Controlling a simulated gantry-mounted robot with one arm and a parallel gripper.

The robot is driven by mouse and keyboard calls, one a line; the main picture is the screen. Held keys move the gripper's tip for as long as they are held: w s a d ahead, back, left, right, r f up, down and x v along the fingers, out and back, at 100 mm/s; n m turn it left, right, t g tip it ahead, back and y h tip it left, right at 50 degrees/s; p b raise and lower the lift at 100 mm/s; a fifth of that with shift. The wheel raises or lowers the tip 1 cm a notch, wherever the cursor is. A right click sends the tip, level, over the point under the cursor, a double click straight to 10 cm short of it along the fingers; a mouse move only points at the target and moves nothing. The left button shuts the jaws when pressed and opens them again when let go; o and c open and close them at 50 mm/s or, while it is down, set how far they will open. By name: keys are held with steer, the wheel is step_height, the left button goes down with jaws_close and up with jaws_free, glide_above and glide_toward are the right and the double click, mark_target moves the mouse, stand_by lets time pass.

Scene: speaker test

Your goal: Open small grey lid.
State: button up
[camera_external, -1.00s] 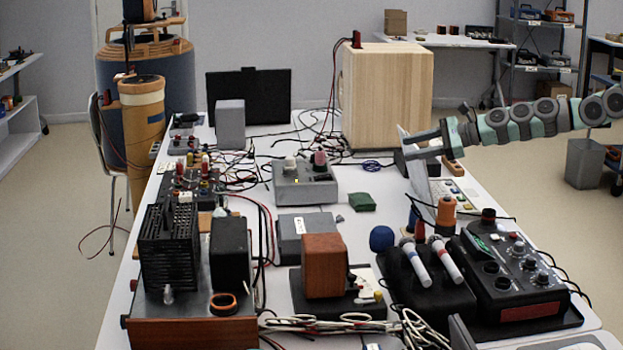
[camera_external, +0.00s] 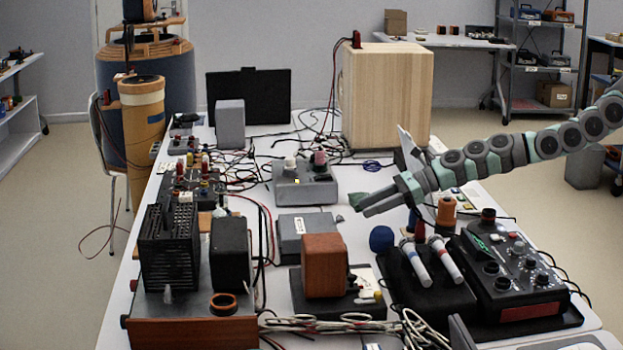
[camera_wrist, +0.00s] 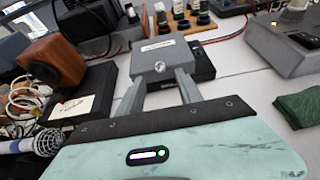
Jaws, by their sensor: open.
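A small grey lid (camera_external: 318,222) with a white label covers a low flat box in the middle of the table. In the wrist view the lid (camera_wrist: 178,52) is shut, with a small shiny knob (camera_wrist: 159,66) at its near edge and a dark box body below. My gripper (camera_external: 358,206) is to the right of the lid and apart from it in the external view. In the wrist view my gripper (camera_wrist: 158,82) is open and empty, its two fingers pointing at the lid's near side. Whether the tips touch the box is unclear.
A wooden block speaker (camera_external: 324,265) on a black base stands just in front of the box. A grey control box (camera_external: 305,192) is behind it. A green cloth (camera_wrist: 299,107) lies to the right. White table surface is bare beside the box.

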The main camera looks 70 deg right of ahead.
steer(key=b+x, duration=0.4)
steer(key=b, duration=0.1)
steer(key=shift+w+a+f, duration=0.1)
steer(key=shift+w+f, duration=0.1)
steer(key=shift+f, duration=0.1)
steer(key=shift+w+a+f+b, duration=0.2)
steer(key=shift+w+a+b, duration=0.15)
steer(key=shift+w+b, duration=0.4)
steer(key=shift+a+r, duration=0.1)
steer(key=shift+c, duration=0.2)
jaws_close()
stand_by(0.3)
